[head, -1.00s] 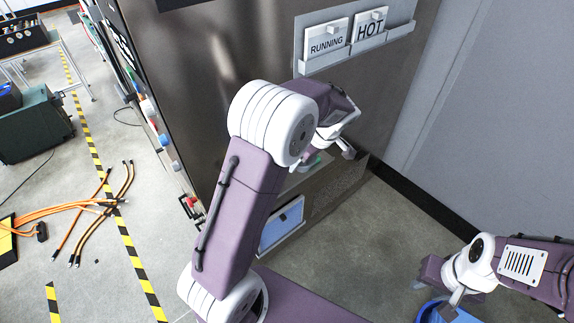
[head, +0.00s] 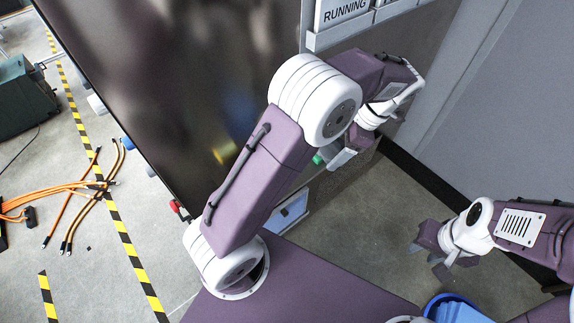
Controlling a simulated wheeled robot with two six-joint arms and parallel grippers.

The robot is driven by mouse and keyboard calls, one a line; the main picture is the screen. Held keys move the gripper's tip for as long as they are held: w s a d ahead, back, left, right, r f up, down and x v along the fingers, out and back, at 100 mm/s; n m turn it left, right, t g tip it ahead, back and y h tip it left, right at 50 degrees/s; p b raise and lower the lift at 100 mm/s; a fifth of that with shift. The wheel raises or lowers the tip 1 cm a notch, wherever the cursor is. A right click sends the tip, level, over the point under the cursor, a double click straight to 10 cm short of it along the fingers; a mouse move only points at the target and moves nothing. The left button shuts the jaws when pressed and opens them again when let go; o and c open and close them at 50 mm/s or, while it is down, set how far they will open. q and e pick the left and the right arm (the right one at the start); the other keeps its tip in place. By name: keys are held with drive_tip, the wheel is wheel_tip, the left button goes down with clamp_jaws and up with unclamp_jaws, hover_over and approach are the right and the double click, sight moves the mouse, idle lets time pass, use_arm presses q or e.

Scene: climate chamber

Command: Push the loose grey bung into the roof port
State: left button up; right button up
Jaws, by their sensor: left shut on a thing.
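My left gripper (head: 340,157) is in front of the chamber's lower front, at the end of the arm across the middle of the view. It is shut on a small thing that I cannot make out. A small green piece (head: 318,159) shows beside its fingers; I cannot tell whether they touch. I cannot pick out the grey bung for sure, and the roof port is not visible. The chamber (head: 170,70) is a tall, dark, shiny metal cabinet. My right gripper (head: 430,260) is at the right, over bare floor, with its fingers apart and empty.
A "RUNNING" sign (head: 345,10) sits in a holder on the chamber. A blue bucket (head: 430,304) is at the bottom right. A grey wall (head: 500,120) stands at right.

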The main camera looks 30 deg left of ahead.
use_arm(q)
drive_tip(key=s+a+f, duration=0.1)
drive_tip(key=a, duration=0.1)
drive_tip(key=s+a+f, duration=0.1)
drive_tip(key=a+f, duration=0.1)
drive_tip(key=a, duration=0.1)
drive_tip(key=s+a+f, duration=0.1)
drive_tip(key=a, duration=0.2)
drive_tip(key=shift+a+f, duration=0.15)
drive_tip(key=shift+f, duration=0.1)
drive_tip(key=shift+s+a+f+p, duration=0.1)
drive_tip(key=shift+a+f+p, duration=0.05)
drive_tip(key=shift+a+p, duration=0.15)
drive_tip(key=a+f, duration=0.1)
drive_tip(key=s+a+f, duration=0.1)
drive_tip(key=shift+a+f, duration=0.1)
drive_tip(key=shift+a, duration=0.2)
drive_tip(key=shift+a+f, duration=0.2)
drive_tip(key=shift+s+d+f, duration=0.1)
drive_tip(key=o, duration=1.2)
drive_tip(key=v, duration=1.2)
